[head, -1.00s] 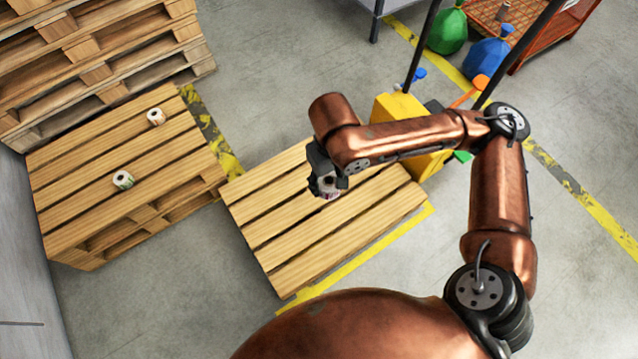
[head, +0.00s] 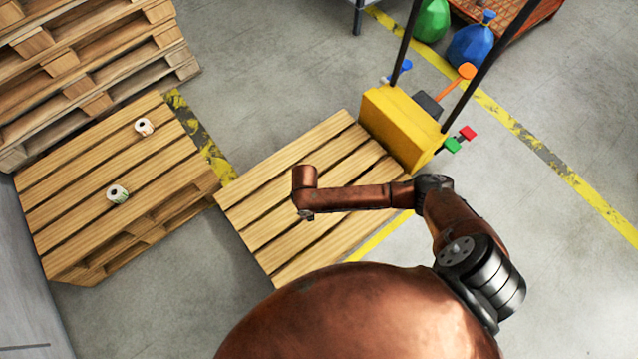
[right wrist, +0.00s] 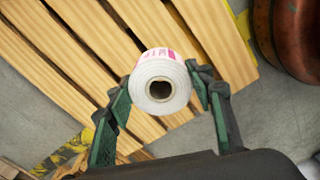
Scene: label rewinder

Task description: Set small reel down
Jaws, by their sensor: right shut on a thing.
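The small reel (right wrist: 162,66), a white roll with pink print and a brown core, sits between the fingers of my right gripper (right wrist: 162,92) in the right wrist view. The gripper is shut on it. Boards of the low pallet (head: 252,208) lie below the reel in the right wrist view; I cannot tell whether the reel touches them. In the head view my right arm reaches over this pallet, and its own links hide the gripper and the held reel. My left gripper is not in view.
Another pallet (head: 70,196) at left bears two reels, one farther back (head: 144,126) and one nearer (head: 118,194). Stacked pallets (head: 95,62) stand behind it. A yellow block (head: 402,127) with dark posts stands at the low pallet's far right. The low pallet's left boards are clear.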

